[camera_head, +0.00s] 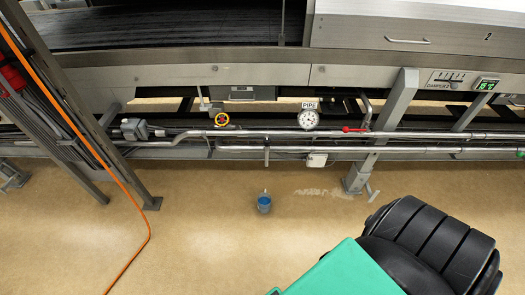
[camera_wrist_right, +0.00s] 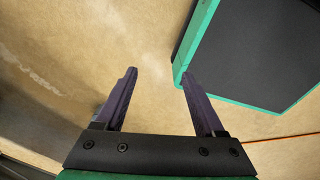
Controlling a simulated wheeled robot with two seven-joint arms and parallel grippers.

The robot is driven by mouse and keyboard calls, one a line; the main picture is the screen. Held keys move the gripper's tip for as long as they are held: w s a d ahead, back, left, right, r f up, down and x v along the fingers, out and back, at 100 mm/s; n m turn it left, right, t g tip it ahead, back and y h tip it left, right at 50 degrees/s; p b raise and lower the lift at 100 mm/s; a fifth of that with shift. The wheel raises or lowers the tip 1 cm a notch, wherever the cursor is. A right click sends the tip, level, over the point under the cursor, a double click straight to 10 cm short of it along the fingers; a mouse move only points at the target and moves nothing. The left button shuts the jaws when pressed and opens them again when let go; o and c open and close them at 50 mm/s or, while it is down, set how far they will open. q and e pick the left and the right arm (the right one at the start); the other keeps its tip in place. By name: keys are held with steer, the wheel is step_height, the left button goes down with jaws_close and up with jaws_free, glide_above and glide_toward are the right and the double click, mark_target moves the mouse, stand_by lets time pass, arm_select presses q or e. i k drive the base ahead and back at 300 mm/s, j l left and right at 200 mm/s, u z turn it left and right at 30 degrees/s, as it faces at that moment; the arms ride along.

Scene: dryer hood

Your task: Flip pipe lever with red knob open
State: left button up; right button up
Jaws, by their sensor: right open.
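The red-knobbed pipe lever (camera_head: 354,129) shows in the head view, lying roughly level along the pipe (camera_head: 290,134), to the right of the round white pipe gauge (camera_head: 308,119). My right gripper (camera_wrist_right: 157,82) shows in the right wrist view with its two dark fingers apart and nothing between them. Tan floor lies beyond its fingertips. The lever is not in the wrist view, and no gripper shows in the head view. My left gripper is in neither view.
A grey support post (camera_head: 387,125) stands right of the lever. A small blue cup (camera_head: 264,203) is on the floor. An orange cable (camera_head: 112,172) runs down the left side. Floor before the pipes is mostly clear.

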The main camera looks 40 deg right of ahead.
mark_target(346, 130)
steer(key=z, duration=2)
